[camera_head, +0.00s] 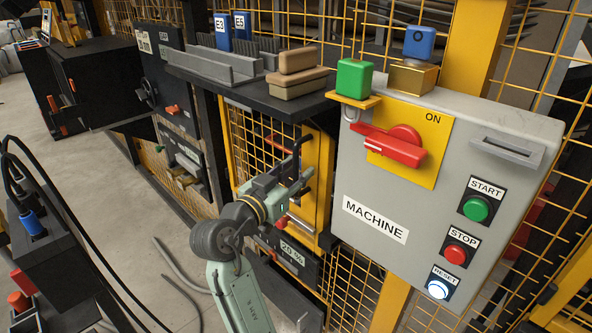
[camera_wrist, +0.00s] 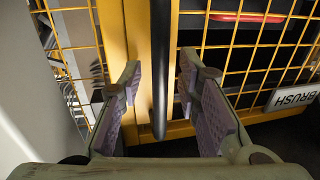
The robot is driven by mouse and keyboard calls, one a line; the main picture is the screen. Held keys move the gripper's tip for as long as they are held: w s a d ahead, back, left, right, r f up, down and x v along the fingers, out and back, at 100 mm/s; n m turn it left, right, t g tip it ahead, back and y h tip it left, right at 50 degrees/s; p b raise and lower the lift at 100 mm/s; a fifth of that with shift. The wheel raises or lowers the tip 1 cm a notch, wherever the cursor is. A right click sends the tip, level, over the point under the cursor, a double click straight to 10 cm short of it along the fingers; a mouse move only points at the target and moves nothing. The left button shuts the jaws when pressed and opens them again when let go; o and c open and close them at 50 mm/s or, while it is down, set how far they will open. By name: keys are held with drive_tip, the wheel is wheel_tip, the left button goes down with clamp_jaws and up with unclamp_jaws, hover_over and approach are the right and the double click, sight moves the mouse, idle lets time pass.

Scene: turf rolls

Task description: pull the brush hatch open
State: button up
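The brush hatch is a yellow-framed mesh panel, seen in the head view (camera_head: 262,140) beneath the black shelf and left of the machine box. In the wrist view its yellow frame (camera_wrist: 115,35) and mesh fill the upper part, and a white BRUSH label (camera_wrist: 292,96) appears upside down at right. A black upright bar handle (camera_wrist: 160,70) stands in front of the yellow frame. My gripper (camera_wrist: 158,88) is open, with one finger on each side of the bar and a visible gap on both sides. In the head view my gripper (camera_head: 295,170) partly hides the handle.
The grey machine box (camera_head: 400,190), with a red switch and several buttons, stands close on the right. The black shelf (camera_head: 265,98) with blocks and trays juts out above my gripper. A black 20 % panel (camera_head: 288,255) is below. Open floor lies to the left.

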drive_tip(key=shift+c, duration=0.6)
clamp_jaws()
